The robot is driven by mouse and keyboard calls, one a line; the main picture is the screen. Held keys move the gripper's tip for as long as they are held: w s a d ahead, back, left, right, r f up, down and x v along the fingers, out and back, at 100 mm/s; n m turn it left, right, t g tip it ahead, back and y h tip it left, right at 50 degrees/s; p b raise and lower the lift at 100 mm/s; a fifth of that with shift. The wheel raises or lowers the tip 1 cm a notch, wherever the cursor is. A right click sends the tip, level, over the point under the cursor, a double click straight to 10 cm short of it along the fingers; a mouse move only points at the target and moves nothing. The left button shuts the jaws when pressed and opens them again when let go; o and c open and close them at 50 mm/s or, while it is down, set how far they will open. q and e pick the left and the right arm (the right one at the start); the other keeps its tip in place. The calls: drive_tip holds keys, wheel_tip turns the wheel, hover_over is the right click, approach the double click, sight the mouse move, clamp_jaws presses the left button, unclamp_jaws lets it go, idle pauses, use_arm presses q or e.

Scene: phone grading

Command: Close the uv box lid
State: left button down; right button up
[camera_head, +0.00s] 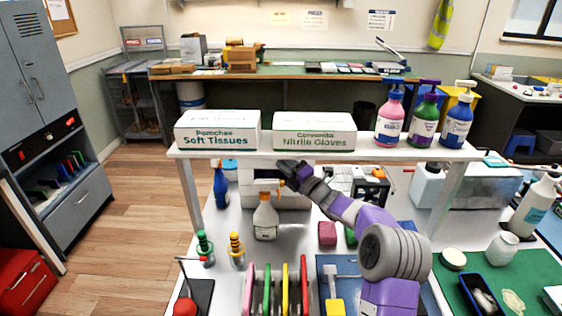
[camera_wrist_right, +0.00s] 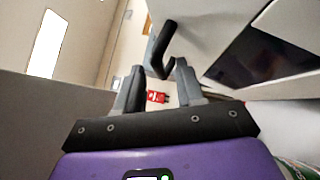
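A white box (camera_head: 294,201), apparently the UV box, stands under the raised shelf, mostly hidden by my right arm and a spray bottle. My right gripper (camera_head: 287,168) is at its top, just under the shelf front. In the right wrist view my right gripper (camera_wrist_right: 158,88) has its two fingers apart with nothing clearly held between them. A dark bent handle (camera_wrist_right: 161,48) shows just past the fingertips; I cannot tell whether they touch. A white panel (camera_wrist_right: 283,35) with a dark area lies right of it. The lid's angle is hard to tell. My left gripper is not in view.
The shelf (camera_head: 268,152) carries a tissue box (camera_head: 217,130), a glove box (camera_head: 314,131) and several pump bottles, close above my right gripper. A white spray bottle (camera_head: 265,217) stands in front of the box. Coloured racks (camera_head: 270,288) fill the front.

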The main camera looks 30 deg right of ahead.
drive_tip(key=shift+w+a+r, duration=0.15)
drive_tip(key=shift+w, duration=0.4)
clamp_jaws()
